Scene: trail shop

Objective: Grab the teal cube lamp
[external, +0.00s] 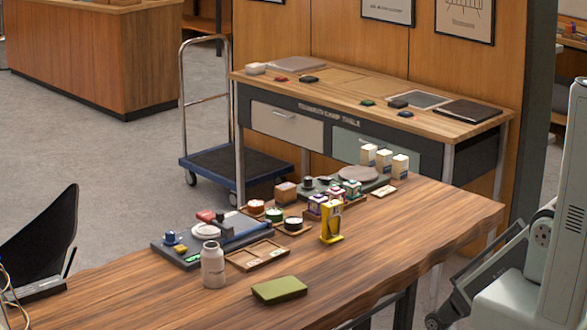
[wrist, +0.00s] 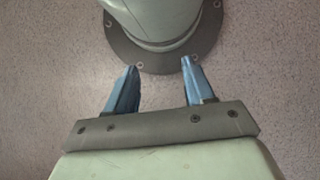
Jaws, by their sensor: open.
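No teal cube lamp can be picked out with certainty. In the external view, a small blue block (external: 169,238) and a tiny teal-green item (external: 181,249) sit at the left end of a dark tray (external: 163,251) on the wooden table; both are too small to identify. My gripper (wrist: 159,64) shows in the wrist view with its two blue fingers apart and nothing between them. It faces my own base and the speckled floor, away from the table. In the external view only my pale arm shows at the right edge; the gripper is out of that frame.
On the wooden table (external: 420,215) stand a grey bottle (external: 213,265), a yellow stand (external: 332,220), a wooden tray (external: 257,255), an olive box (external: 279,290) and several small boxes. The table's right part is clear. A bench (external: 345,85) and a trolley (external: 235,165) stand behind.

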